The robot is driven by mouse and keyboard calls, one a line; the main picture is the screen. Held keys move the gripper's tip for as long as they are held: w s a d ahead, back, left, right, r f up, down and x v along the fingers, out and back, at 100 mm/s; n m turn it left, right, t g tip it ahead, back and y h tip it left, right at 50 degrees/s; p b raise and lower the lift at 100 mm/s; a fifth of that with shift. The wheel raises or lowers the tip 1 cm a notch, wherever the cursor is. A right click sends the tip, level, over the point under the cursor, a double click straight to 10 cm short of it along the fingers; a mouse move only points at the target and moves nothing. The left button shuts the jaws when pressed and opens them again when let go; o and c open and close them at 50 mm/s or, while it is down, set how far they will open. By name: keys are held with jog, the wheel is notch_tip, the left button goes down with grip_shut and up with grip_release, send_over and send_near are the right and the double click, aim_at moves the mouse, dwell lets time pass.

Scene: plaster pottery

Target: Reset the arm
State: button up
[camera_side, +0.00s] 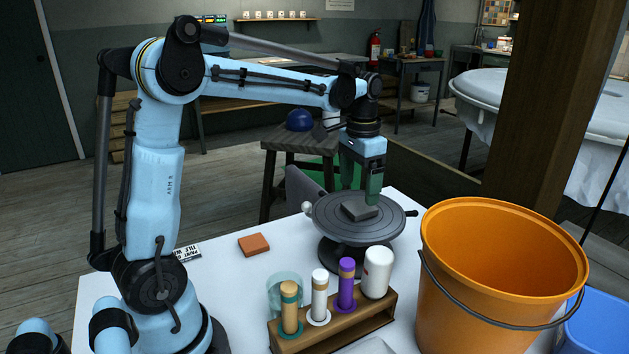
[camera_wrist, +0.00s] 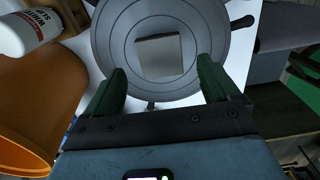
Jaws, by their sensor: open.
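My gripper (camera_side: 360,190) hangs from the blue arm, pointing down just above the dark grey turntable (camera_side: 330,220). Its two green fingers are spread apart and nothing is between them; they show in the wrist view (camera_wrist: 163,88). A grey square tile (camera_side: 360,212) lies flat near the middle of the turntable, and the wrist view shows it (camera_wrist: 160,57) beyond the fingertips. In the side view the fingertips are close to the tile, and I cannot tell the exact gap.
An orange bucket (camera_side: 455,310) stands at the right. A wooden rack (camera_side: 335,322) with several tubes and a white bottle (camera_side: 377,272) stands in front of the turntable. An orange tile (camera_side: 254,245) lies on the white table (camera_side: 235,285). A stool (camera_side: 290,140) stands behind.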

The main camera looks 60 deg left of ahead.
aim_at(357, 206)
notch_tip(357, 206, down, 4)
jog(key=shift+f, duration=0.25)
notch_tip(357, 206, up, 5)
jog(key=shift+f, duration=0.15)
jog(key=s+d+r, duration=0.3)
jog(key=d+r, duration=0.4)
jog(key=d, duration=0.4)
jog(key=s+a+f, duration=1.3)
jog(key=s+a, duration=0.1)
jog(key=s, duration=0.2)
jog(key=shift+a+f+m, duration=0.35)
jog(key=shift+f+m, duration=0.05)
jog(key=shift+s, duration=0.1)
